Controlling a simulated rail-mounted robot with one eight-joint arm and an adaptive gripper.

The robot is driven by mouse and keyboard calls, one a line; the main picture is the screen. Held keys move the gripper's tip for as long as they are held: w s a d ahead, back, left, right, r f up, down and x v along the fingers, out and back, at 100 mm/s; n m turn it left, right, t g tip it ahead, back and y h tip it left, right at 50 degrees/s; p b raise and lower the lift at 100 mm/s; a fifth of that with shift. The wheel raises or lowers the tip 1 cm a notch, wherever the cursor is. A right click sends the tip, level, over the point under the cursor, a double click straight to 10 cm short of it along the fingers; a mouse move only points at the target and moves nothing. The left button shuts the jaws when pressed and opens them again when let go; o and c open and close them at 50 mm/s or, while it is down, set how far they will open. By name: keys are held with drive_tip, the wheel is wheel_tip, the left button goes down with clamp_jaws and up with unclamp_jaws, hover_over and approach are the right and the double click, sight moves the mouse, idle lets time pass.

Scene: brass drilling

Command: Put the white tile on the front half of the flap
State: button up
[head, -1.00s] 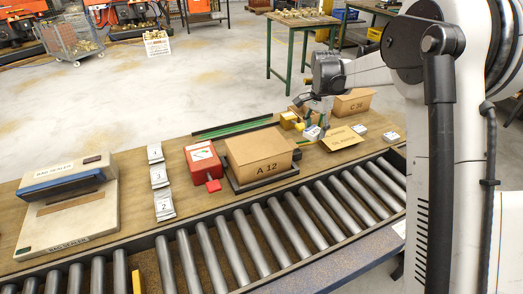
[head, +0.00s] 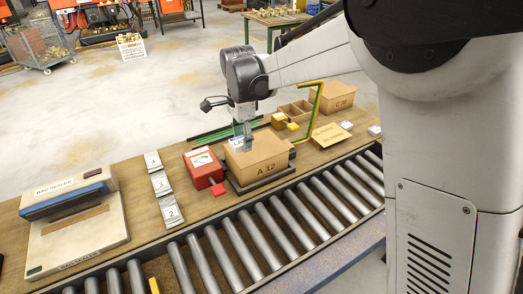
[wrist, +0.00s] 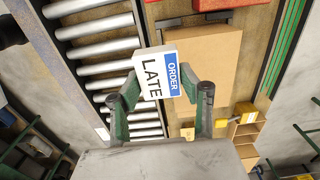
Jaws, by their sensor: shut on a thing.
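The white tile (wrist: 150,80), with a blue band and the words ORDER LATE, is between the fingertips of my gripper (wrist: 163,92) in the wrist view. My gripper is shut on it. In the head view, my gripper (head: 243,137) is over the back left part of the closed carton marked A 12 (head: 262,162). The tile's blue and white face (head: 236,145) shows just below the fingers. The carton's flat brown top (wrist: 205,65) lies beyond the tile in the wrist view. I cannot tell whether the tile touches it, and no seam between flaps is clear.
A red box (head: 203,168) stands left of the carton, and the roller conveyor (head: 250,230) runs in front. A bent green and yellow bar (head: 317,105) rises at its right. Yellow blocks (head: 279,120), other white tiles (head: 345,125) and carton C 26 (head: 335,95) lie farther right.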

hover_over(263, 153)
wheel_tip(263, 153, down, 6)
drive_tip(key=shift+f+p, duration=0.2)
drive_tip(key=shift+p, duration=0.25)
drive_tip(key=shift+f, duration=2)
drive_tip(key=shift+f, duration=0.2)
drive_tip(key=o, duration=1.2)
drive_tip(key=shift+c, duration=0.2)
drive_tip(key=shift+r, duration=0.1)
